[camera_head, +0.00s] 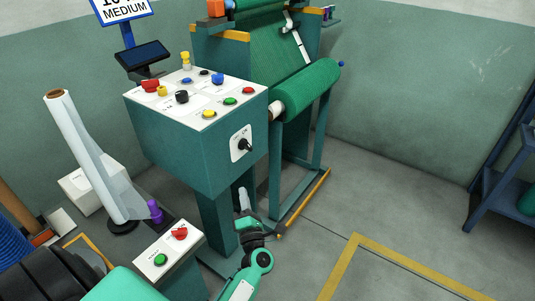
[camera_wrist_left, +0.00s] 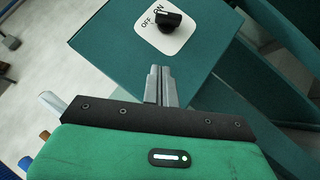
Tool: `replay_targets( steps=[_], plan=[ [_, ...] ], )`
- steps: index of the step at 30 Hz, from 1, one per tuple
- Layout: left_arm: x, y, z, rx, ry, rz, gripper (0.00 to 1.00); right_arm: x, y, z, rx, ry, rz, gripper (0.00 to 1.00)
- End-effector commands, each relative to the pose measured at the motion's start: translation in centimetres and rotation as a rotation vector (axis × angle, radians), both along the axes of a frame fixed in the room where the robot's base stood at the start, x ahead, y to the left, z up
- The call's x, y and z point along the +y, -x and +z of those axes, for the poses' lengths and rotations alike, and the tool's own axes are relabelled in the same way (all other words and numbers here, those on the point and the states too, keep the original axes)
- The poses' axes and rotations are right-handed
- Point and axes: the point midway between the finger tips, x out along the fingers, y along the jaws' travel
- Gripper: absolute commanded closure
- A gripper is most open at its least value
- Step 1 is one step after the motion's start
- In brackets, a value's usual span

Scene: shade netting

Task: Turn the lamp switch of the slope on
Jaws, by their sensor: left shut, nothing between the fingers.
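A black rotary switch (camera_head: 245,145) sits on a white plate on the side face of the teal control cabinet (camera_head: 190,145). In the left wrist view the same switch (camera_wrist_left: 168,21) shows near the top, with OFF and ON printed beside it. Which mark the knob points to is not clear. My left gripper (camera_head: 242,192) is below the switch in the head view, fingers pointing up, apart from it. In the left wrist view its fingertips (camera_wrist_left: 160,70) are together with nothing between them, just short of the plate. My right gripper is not in view.
The cabinet's top carries several coloured buttons and knobs (camera_head: 209,113). A green netting roll (camera_head: 307,90) on a frame stands to the right. A smaller box with a red knob (camera_head: 180,233) and a green button is at lower left.

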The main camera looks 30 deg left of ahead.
Motion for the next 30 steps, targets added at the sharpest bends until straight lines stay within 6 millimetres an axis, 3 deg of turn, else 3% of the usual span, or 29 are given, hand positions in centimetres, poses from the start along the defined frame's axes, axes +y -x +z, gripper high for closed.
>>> replay_targets(
  steps=[14, 30],
  plan=[
    [0.5, -0.3, 0.4, -0.009, 0.006, 0.004, 1.0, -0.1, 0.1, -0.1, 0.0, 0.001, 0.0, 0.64],
    [6.7, -7.3, 4.3, -0.009, 0.006, 0.001, 1.0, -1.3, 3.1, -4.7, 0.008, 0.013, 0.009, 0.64]
  ],
)
